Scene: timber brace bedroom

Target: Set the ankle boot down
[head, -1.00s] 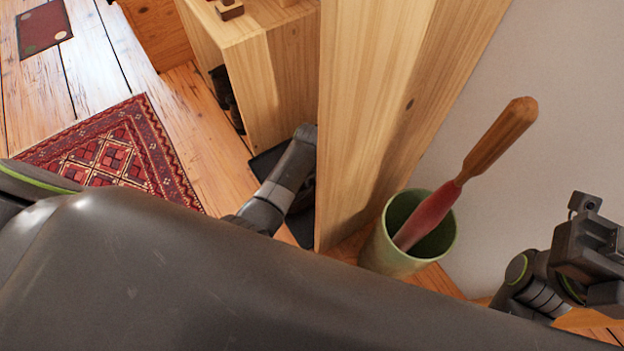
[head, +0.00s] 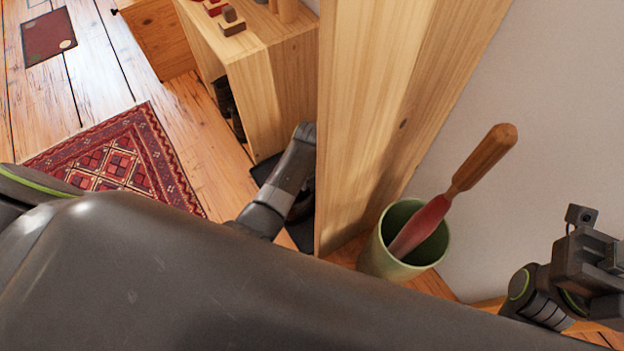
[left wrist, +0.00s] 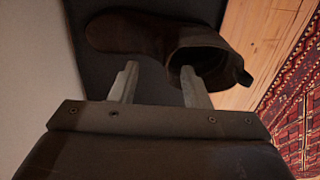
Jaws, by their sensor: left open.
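The brown ankle boot (left wrist: 130,32) is in the left wrist view, toe to the left and its dark opening to the right. It rests on a dark tray or mat (left wrist: 100,75); the tray's edge also shows in the head view (head: 264,170). My left gripper (left wrist: 160,80) is open, fingers apart, with its tips at the near side of the boot and one overlapping the opening's rim. I cannot tell if they touch it. In the head view the wooden post hides this gripper. My right gripper (head: 592,262) is at the right edge, its fingers unclear.
A tall wooden post (head: 365,110) stands close beside my left arm. A green pot (head: 376,262) with a red, wooden-handled shoehorn (head: 450,195) stands right of it by the wall. A wooden shelf unit (head: 255,80) is behind. A red rug (head: 120,165) lies on the floor to the left.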

